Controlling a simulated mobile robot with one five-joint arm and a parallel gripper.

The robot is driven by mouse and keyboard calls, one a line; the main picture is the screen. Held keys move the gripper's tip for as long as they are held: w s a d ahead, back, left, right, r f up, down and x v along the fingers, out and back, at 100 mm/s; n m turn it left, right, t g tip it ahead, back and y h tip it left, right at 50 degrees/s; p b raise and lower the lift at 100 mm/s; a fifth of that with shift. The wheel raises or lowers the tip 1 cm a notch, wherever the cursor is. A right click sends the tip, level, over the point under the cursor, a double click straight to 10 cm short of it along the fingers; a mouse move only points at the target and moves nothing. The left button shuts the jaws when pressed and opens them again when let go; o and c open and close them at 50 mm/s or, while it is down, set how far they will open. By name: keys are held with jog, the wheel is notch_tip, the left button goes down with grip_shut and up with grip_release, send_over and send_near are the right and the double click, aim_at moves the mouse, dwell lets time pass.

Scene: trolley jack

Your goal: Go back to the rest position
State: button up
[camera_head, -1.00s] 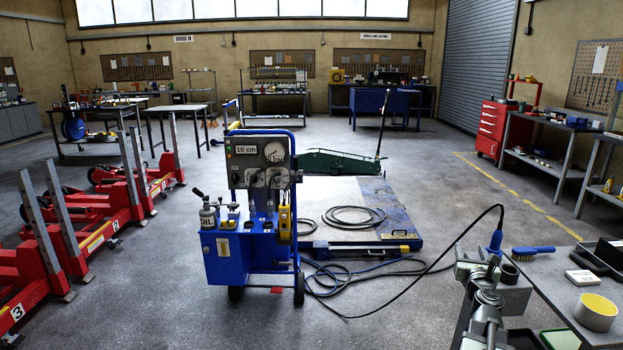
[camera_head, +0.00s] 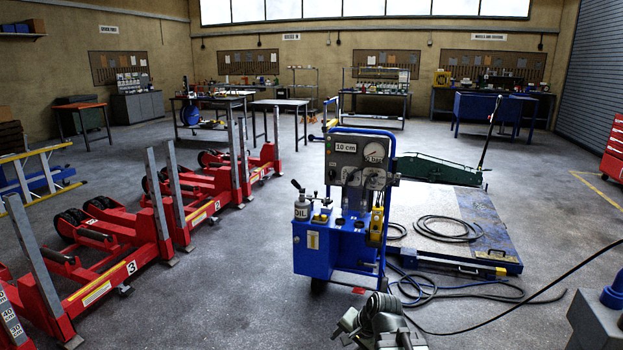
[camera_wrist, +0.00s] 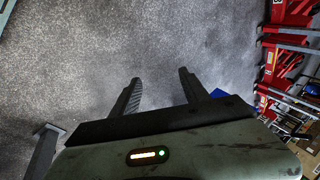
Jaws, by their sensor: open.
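My gripper (camera_wrist: 160,88) shows in the wrist view with its two dark fingers apart and nothing between them. Grey concrete floor lies beyond the fingertips. In the head view my arm shows at the bottom centre, in front of the blue hydraulic cart; the fingers cannot be made out there. The blue cart (camera_head: 335,245) stands upright with a grey gauge panel (camera_head: 360,160) marked 10 cm and a grey oil can (camera_head: 301,208) on its left side. The green trolley jack (camera_head: 440,168) stands behind it on the right, its handle raised.
Red wheeled stands (camera_head: 110,260) fill the left side. A low platform (camera_head: 465,225) with coiled hoses lies right of the cart. Floor between the stands and cart is clear.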

jog(key=s+d+f+n+g+h, duration=0.3)
jog(key=s+d+n+g+h, duration=0.1)
jog(key=s+d+n, duration=0.4)
notch_tip(320, 180, up, 19)
jog(key=s+p, duration=0.1)
jog(key=p, duration=1.7)
jog(key=shift+a+f+m+y, duration=0.2)
jog(key=shift+a+m+y, duration=0.1)
jog(key=shift+a, duration=0.15)
